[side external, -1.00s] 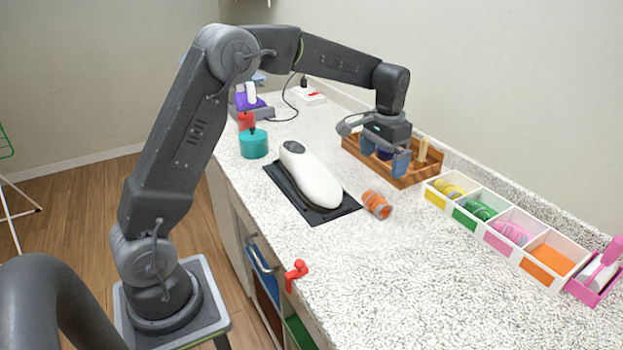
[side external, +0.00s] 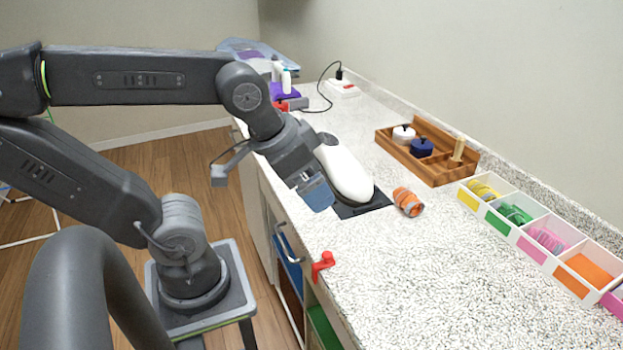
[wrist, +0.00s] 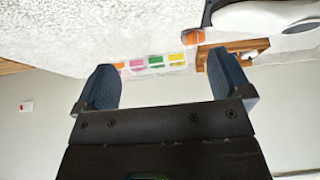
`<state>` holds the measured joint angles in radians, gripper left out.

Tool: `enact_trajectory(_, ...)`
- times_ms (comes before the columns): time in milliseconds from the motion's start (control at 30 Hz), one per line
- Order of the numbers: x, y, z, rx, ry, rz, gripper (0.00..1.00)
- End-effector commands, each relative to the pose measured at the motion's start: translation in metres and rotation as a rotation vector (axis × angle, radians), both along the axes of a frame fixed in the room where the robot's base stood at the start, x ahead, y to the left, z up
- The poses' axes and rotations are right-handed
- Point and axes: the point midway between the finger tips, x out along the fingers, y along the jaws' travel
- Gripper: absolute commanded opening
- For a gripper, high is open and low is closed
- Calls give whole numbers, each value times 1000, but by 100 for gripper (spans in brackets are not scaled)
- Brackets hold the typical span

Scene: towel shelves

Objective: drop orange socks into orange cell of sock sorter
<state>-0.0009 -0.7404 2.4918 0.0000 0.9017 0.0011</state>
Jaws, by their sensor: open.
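The rolled orange socks (side external: 408,202), with grey bands, lie on the speckled counter to the right of the white iron-shaped object. In the wrist view the orange socks (wrist: 193,37) show near the top centre. The white sock sorter (side external: 527,238) stands along the wall at right, with yellow, green, pink and orange cells. Its orange cell (side external: 588,269) shows a flat orange floor and no socks. The sorter (wrist: 154,63) shows small between my fingers in the wrist view. My gripper (side external: 317,195) is open and empty, near the counter's front edge, left of the socks.
A white iron-shaped object (side external: 343,170) lies on a dark mat (side external: 372,206). A wooden tray (side external: 433,165) with small pots stands behind. A red clamp-like item (side external: 322,265) sits at the front edge. The counter before the sorter is clear.

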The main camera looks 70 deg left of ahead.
Motion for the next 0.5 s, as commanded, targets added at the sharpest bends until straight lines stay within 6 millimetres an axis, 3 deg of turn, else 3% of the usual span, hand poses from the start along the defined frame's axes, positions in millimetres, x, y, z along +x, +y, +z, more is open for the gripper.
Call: enact_trajectory(500, 0, 0, -2, 15, 8, -16, 97)
